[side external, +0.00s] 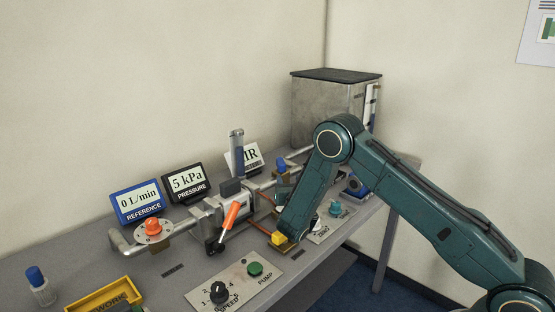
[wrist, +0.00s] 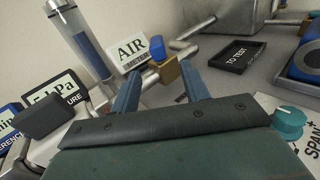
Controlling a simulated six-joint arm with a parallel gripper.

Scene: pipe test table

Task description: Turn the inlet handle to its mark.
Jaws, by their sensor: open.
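No handle carries a readable inlet label. A blue handle (wrist: 157,47) sits on a brass valve body (wrist: 168,70) on the pipe by the AIR sign in the wrist view. The blue handle also shows in the side view (side external: 281,163). My gripper (wrist: 161,68) is open and empty, with the brass body beyond and between its fingertips. I cannot tell whether they touch it. In the side view my arm hides much of the gripper. An orange knob (side external: 152,225) on a round plate sits at the pipe's left end. I cannot make out a mark.
An orange-handled lever (side external: 231,215) stands mid-rig. REFERENCE (side external: 137,202) and PRESSURE (side external: 187,182) displays read 0 L/min and 5 kPa. A clear cylinder (wrist: 78,38) rises left of the AIR sign (wrist: 137,50). A TO TEST plate (wrist: 238,55) and teal SPAN knob (wrist: 287,122) lie right.

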